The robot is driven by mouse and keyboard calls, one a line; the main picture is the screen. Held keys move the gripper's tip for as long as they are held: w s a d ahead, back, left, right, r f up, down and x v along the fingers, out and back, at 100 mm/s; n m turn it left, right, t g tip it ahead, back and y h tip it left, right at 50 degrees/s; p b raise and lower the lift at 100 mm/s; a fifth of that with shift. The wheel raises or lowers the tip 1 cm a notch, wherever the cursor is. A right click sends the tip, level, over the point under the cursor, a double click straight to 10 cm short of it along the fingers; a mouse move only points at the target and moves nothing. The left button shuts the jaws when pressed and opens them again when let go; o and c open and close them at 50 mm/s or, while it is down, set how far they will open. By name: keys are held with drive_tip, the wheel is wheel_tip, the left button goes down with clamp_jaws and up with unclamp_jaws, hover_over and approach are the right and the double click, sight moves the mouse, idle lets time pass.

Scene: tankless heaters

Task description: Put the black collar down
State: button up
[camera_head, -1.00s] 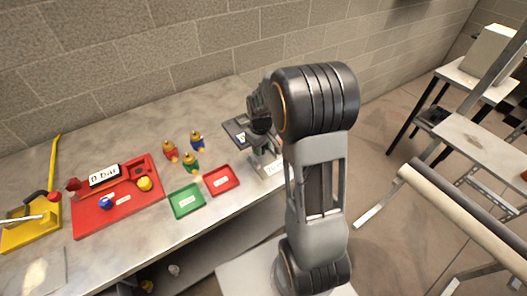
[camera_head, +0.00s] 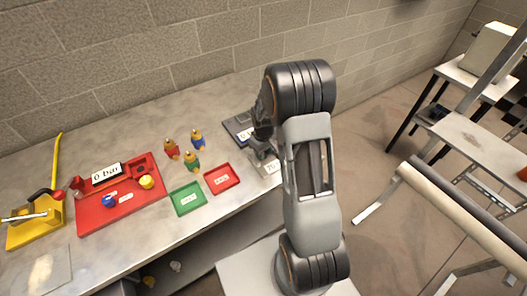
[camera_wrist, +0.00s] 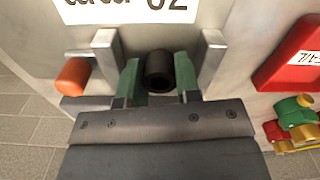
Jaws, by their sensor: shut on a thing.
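The black collar (camera_wrist: 159,71) is a short dark hollow cylinder, seen in the wrist view between the green fingertips of my gripper (camera_wrist: 158,80). My gripper is shut on it. A light metal upright stands on each side of the fingers, the left upright (camera_wrist: 106,52) and the right upright (camera_wrist: 210,58). I cannot tell whether the collar touches the surface under it. In the head view my gripper (camera_head: 262,140) is at the right end of the bench, by a grey labelled plate (camera_head: 267,167), and my arm hides part of it. The collar cannot be made out there.
The bench (camera_head: 140,235) runs along a block wall. A red tray (camera_head: 222,179) and a green tray (camera_head: 187,199) lie left of my gripper, with coloured fittings (camera_head: 192,162) behind. An orange cylinder (camera_wrist: 73,76) is close by on the left in the wrist view.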

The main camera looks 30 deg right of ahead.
drive_tip(key=shift+f, duration=0.2)
drive_tip(key=o, duration=0.6)
drive_tip(key=shift+o, duration=0.2)
drive_tip(key=shift+r, duration=0.1)
drive_tip(key=shift+r, duration=0.3)
wheel_tip(320, 180, up, 11)
drive_tip(key=b, duration=0.2)
drive_tip(key=s+a+r+m+t, duration=0.1)
drive_tip(key=s+a+r, duration=0.3)
drive_tip(key=s, duration=0.4)
drive_tip(key=s+a+r+m+t, duration=0.2)
drive_tip(key=s+a+r+t, duration=0.1)
drive_tip(key=s, duration=0.5)
drive_tip(key=shift+s+a+r+m, duration=0.2)
drive_tip(key=shift+a+r+m, duration=0.1)
drive_tip(key=shift+a+r, duration=0.75)
